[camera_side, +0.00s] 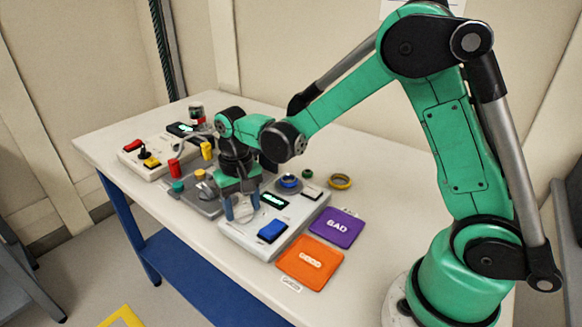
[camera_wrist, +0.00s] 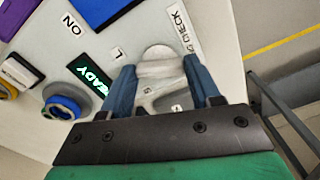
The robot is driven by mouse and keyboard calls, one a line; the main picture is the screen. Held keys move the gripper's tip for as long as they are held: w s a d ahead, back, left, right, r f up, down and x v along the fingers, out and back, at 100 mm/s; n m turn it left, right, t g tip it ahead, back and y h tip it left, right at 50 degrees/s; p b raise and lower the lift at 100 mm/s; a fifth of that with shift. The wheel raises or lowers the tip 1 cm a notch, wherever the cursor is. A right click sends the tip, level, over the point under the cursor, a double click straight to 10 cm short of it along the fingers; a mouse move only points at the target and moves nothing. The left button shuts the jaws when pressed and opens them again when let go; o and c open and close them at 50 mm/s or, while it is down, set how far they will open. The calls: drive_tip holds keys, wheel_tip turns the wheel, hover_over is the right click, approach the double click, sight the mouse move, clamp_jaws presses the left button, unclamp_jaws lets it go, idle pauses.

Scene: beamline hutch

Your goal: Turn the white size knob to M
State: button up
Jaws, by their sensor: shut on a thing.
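The white size knob (camera_wrist: 158,66) shows in the wrist view, between the two blue fingers of my gripper (camera_wrist: 160,76). My gripper is shut on the knob, with one finger on each side. An "L" mark (camera_wrist: 118,53) is on the panel to the left of the knob. Other small marks by the knob are too small or too covered to read, and I cannot tell which mark the knob points to. In the side view my gripper (camera_side: 241,207) points down at the white panel (camera_side: 243,241), and its fingers hide the knob.
The side view shows a blue button (camera_side: 272,231), an orange pad (camera_side: 310,262) and a purple BAD pad (camera_side: 337,227). Several other devices stand behind my gripper.

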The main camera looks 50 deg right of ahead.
sight(243, 209)
drive_tip(key=shift+n, duration=2.3)
drive_tip(key=o, duration=1.3)
drive_tip(key=shift+r, duration=2.85)
